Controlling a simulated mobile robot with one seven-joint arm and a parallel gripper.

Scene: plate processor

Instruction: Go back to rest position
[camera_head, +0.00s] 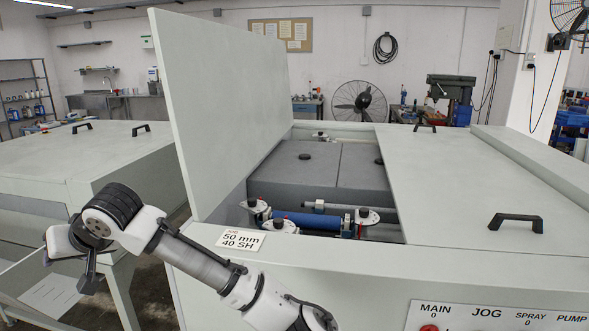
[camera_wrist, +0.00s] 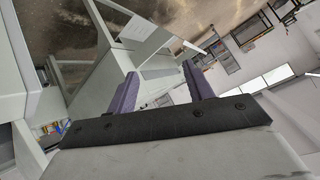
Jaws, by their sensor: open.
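My gripper shows in the wrist view (camera_wrist: 160,88), with two purple-grey fingers spread apart and nothing between them. In the head view my arm is folded at the lower left, in front of the plate processor (camera_head: 400,262). The end of the arm points to the left there, and the gripper's fingertips cannot be made out clearly. The processor's left lid (camera_head: 225,95) stands raised. Under it the open bay shows a blue roller (camera_head: 305,220) and dark grey blocks (camera_head: 318,175).
A second grey machine (camera_head: 70,160) stands at the left, close to my arm. A closed lid with a black handle (camera_head: 515,221) covers the processor's right side. A small sign (camera_head: 241,239) sits on the front edge. A button panel (camera_head: 500,316) is at lower right.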

